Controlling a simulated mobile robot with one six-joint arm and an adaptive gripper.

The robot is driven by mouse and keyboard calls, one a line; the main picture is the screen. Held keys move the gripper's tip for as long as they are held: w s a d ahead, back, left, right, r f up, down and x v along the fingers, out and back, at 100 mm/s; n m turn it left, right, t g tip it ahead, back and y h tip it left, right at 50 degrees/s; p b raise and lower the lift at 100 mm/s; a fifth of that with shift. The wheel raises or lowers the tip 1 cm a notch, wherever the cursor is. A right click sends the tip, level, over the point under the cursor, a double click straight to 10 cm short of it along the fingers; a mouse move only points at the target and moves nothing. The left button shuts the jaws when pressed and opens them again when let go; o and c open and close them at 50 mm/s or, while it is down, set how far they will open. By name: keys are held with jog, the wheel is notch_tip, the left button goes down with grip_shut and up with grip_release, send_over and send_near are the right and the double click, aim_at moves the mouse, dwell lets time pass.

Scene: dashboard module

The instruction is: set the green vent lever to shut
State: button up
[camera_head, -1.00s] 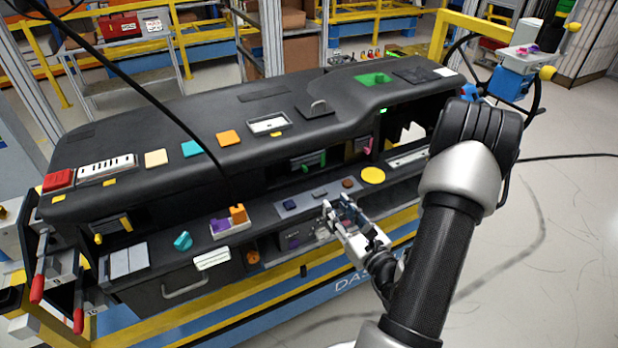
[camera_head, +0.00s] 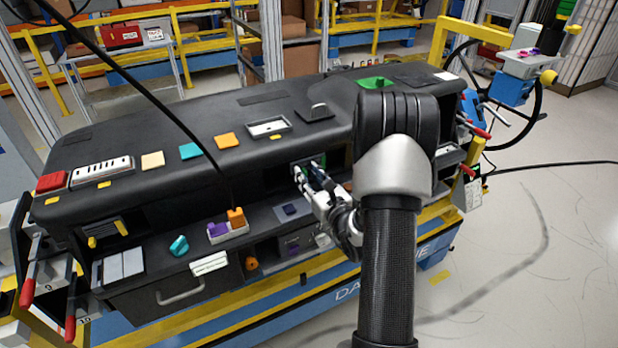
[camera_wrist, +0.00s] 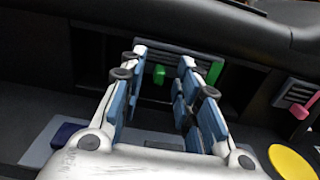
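The green vent lever (camera_wrist: 159,74) shows in the wrist view as a small green knob in front of a grey slatted vent (camera_wrist: 178,72) under the dashboard's overhang. A second green piece (camera_wrist: 215,72) stands at the vent's right end, partly behind a finger. My gripper (camera_wrist: 162,60) is open. Its two fingers appear on either side of the knob; whether either touches it I cannot tell. In the head view my gripper (camera_head: 307,170) is at the vent recess and hides most of the vent and lever.
A vent with a pink lever (camera_wrist: 300,108) is to the right. A yellow disc (camera_wrist: 292,162) and a dark blue piece (camera_wrist: 68,135) lie on the lower shelf. The dashboard's overhang (camera_wrist: 200,25) runs close above the fingers. A vent with a yellow lever (camera_head: 105,232) is far left.

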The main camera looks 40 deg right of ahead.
jog(key=shift+c, duration=0.4)
grip_shut()
dwell(0.4)
